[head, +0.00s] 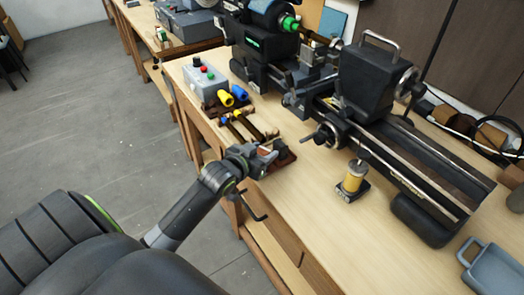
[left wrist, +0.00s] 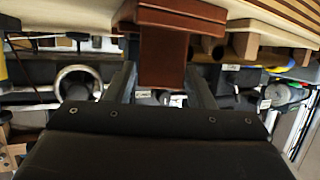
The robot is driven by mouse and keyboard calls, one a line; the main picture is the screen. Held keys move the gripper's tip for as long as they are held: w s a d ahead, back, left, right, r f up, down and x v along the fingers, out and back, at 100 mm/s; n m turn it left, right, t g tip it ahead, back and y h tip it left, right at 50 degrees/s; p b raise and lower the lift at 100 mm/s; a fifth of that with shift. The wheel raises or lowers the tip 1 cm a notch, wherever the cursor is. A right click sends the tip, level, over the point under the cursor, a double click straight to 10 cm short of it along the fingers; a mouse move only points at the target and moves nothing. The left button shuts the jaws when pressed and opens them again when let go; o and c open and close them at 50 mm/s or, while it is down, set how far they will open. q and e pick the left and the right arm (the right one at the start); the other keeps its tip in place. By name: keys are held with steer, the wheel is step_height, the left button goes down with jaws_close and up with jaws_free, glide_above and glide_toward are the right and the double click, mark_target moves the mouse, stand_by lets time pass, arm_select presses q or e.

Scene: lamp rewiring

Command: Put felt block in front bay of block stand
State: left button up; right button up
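My left gripper (head: 268,148) is at the near edge of the bench, beside a low red-brown wooden piece (head: 286,158). In the left wrist view, a red-brown piece (left wrist: 163,62) with a wider part behind it reaches in between the two fingers (left wrist: 160,85). The fingers stand apart, one on each side of it. I cannot tell whether they touch it. I cannot tell which part is the felt block and which the block stand; the gripper hides part of them in the head view. My right gripper is not in view.
A dark lathe (head: 385,130) fills the back of the bench. A yellow cylinder on a dark base (head: 352,180) stands right of my gripper. A grey button box (head: 203,78) and yellow and blue pieces (head: 232,96) lie beyond it. The bench (head: 330,230) is clear in front.

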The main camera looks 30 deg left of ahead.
arm_select(q)
steer(key=shift+o, duration=0.9)
steer(key=shift+r, duration=0.2)
steer(key=shift+s, duration=0.4)
steer(key=v, duration=1.1)
